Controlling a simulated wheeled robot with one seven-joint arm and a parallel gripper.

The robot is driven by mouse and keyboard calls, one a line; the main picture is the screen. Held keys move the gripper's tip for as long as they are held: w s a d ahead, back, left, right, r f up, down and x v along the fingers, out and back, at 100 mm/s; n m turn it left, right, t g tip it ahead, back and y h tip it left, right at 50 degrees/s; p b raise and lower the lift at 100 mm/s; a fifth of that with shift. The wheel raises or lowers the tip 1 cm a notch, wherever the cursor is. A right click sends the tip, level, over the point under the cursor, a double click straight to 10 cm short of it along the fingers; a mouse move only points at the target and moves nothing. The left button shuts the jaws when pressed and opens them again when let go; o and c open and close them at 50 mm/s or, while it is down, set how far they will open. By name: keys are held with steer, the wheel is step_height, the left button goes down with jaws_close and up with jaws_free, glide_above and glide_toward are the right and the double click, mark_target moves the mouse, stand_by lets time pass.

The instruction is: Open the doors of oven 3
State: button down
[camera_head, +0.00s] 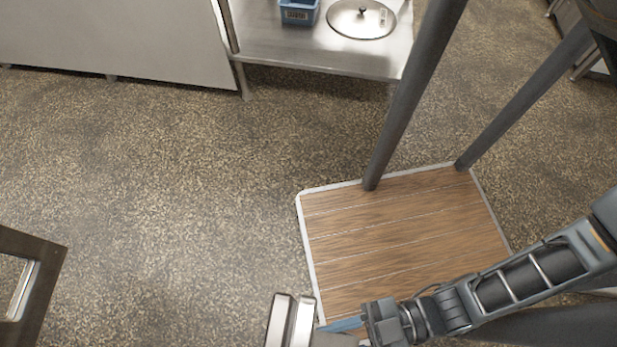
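My gripper (291,321) is at the bottom edge, left of the end of my arm, and is partly cut off. Two pale metal parts that look like its fingers stand close together. I cannot tell whether they are open or shut, or whether anything is between them. A dark brown frame (44,280) with a bright metal or glass inset is cut off at the lower left, apart from the gripper. I cannot tell if it is an oven door. No oven 3 marking or door handle can be made out.
A pale cabinet (110,40) is at upper left. The speckled floor (160,190) between the table and brown frame is clear.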

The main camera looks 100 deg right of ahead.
steer(key=shift+s+d, duration=0.2)
steer(key=shift+d, duration=0.1)
steer(key=c, duration=0.9)
jaws_free()
